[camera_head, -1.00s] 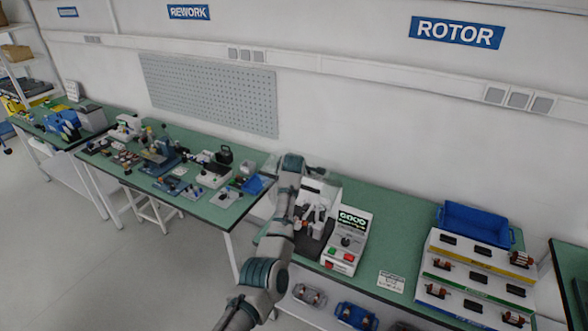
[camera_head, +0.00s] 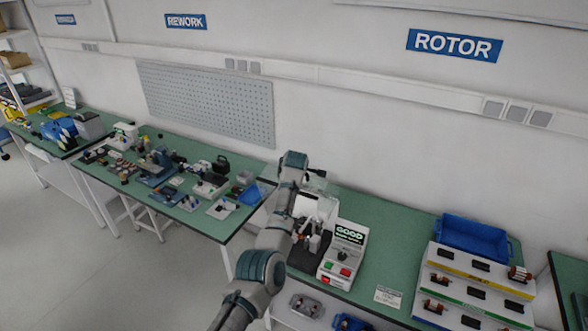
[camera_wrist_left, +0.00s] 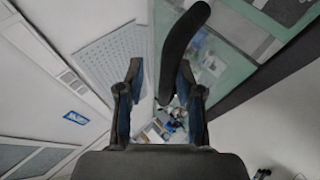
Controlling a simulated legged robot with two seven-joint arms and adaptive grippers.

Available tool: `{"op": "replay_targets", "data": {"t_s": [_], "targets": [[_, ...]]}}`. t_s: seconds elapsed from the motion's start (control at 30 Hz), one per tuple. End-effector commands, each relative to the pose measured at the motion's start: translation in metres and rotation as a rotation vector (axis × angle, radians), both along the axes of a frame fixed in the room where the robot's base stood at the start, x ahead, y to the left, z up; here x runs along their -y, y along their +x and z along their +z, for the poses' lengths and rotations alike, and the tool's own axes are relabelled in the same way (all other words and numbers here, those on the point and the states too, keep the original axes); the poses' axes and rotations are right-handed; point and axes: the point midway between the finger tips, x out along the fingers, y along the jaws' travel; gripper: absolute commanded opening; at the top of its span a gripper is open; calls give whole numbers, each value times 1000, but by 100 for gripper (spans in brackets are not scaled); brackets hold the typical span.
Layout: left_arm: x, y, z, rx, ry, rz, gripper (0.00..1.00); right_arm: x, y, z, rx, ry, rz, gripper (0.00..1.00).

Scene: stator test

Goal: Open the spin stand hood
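My left gripper (camera_head: 317,172) is above the back of the stand, pointing right. In the left wrist view its two fingers (camera_wrist_left: 160,95) are apart with nothing clasped between them. A dark curved bar (camera_wrist_left: 185,45) shows just beyond the fingers. My right gripper is out of view.
A blue bin (camera_head: 472,238) and a tiered rack (camera_head: 470,285) with rotors stand on the bench to the right. A white card (camera_head: 388,296) lies near the front edge. Another bench with tools and a small blue tray (camera_head: 250,193) is at the left. The wall is close behind.

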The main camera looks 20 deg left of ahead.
Motion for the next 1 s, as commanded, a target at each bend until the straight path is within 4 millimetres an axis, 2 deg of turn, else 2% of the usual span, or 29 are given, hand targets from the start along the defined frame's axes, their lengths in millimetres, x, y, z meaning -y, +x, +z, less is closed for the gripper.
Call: {"op": "replay_targets", "data": {"t_s": [0.27,0.47,0.67,1.0], "targets": [[0,-1,-2,-2,0,0,39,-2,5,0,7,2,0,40],[4,-6,5,0,3,0,39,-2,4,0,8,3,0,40],[12,-26,22,5,0,-1,39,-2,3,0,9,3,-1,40],[35,-72,63,2,0,-1,39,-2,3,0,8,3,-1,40]]}}
